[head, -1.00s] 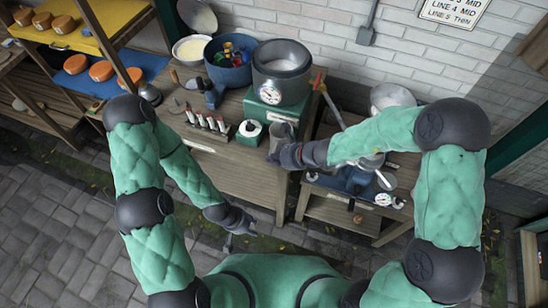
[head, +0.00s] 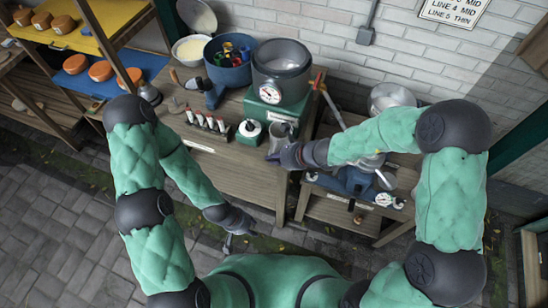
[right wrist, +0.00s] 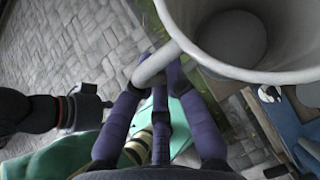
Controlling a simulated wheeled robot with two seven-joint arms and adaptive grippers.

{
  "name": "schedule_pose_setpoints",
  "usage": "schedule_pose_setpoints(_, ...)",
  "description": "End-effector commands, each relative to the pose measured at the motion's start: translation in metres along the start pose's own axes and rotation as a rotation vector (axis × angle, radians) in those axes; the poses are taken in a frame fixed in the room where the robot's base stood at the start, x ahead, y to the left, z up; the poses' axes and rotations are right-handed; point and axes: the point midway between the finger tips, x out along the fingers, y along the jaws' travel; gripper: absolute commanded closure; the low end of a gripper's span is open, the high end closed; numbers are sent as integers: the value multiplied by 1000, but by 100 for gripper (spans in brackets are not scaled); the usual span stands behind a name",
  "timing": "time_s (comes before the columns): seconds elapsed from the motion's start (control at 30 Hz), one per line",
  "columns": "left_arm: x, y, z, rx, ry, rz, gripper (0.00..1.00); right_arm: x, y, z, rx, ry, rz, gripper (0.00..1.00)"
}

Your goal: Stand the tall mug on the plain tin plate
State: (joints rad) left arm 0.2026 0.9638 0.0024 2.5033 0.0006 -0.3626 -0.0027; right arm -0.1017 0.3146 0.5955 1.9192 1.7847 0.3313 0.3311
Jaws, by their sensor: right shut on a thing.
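The tall mug (head: 279,134) is grey and is held at the front right of the wooden bench. My right gripper (head: 276,155) is shut on its handle. In the right wrist view the mug (right wrist: 275,72) fills the upper right, looks empty, and its handle (right wrist: 155,65) lies between the fingers. Whether its base touches the bench cannot be told. My left gripper (head: 229,240) hangs low in front of the bench, apart from everything; its fingers are too small to judge. I cannot make out the plain tin plate with certainty.
A green scale (head: 270,108) with a large pot (head: 281,68) stands behind the mug. A lower cart (head: 345,215) with cluttered metalware is on the right.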

Motion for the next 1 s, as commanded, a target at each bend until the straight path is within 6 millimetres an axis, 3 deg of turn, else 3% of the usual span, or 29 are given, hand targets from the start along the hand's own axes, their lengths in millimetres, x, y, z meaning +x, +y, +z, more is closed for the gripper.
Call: schedule_pose_setpoints(1.0,9,-3,0,0,0,0,60,5,-1,-5,0,-1,-1,100)
